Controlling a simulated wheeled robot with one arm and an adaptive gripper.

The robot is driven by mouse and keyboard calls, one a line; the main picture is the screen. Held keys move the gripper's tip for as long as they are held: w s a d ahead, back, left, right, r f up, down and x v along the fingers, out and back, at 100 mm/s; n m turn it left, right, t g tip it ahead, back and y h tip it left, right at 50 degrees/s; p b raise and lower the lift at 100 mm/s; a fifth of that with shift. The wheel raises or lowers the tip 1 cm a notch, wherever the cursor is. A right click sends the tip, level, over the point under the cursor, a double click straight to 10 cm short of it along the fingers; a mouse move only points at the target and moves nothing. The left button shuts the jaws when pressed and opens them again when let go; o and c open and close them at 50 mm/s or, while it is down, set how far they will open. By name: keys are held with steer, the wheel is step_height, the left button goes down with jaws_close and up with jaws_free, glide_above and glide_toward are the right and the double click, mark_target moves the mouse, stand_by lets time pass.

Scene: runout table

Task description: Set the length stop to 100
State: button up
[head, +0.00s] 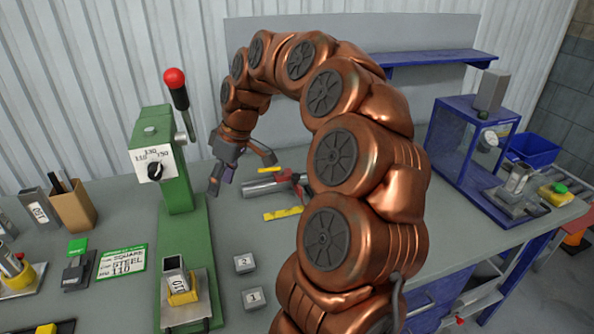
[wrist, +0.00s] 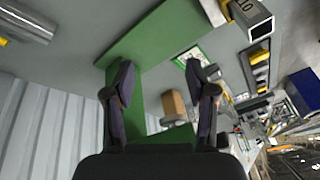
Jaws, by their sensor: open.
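A green press-like stand (head: 180,165) carries a white dial plate with a black knob (head: 155,171). Its small numbers look like 110, 130 and 150; I cannot read a 100 there. The knob's exact pointing is too small to tell. I cannot tell for sure which part is the length stop. My gripper (head: 243,172) is open and empty, right of the green column and apart from the knob. In the wrist view my open gripper (wrist: 160,75) has the green stand (wrist: 165,35) beyond its fingers. The dial face is not clear there.
A red-ball lever (head: 175,80) rises above the stand. A silver cylinder with a red part (head: 270,187) lies by yellow strips (head: 283,213). Blocks marked 1 (head: 253,297) and 2 (head: 245,263), a green-white card reading STEEL 110 (head: 121,261) and a cardboard box (head: 73,206) are on the table.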

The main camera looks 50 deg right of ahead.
steer(key=w+d+f+t, duration=0.1)
steer(key=w+d+f, duration=0.1)
steer(key=d, duration=1.2)
steer(key=m+h+p, duration=0.2)
glide_toward(295, 175)
steer(key=f, duration=0.1)
steer(key=shift+t, duration=0.3)
steer(key=shift+p+x, duration=1.4)
steer(key=shift+x, duration=2.5)
steer(key=shift+s, duration=0.2)
jaws_close()
steer(key=shift+f, duration=0.1)
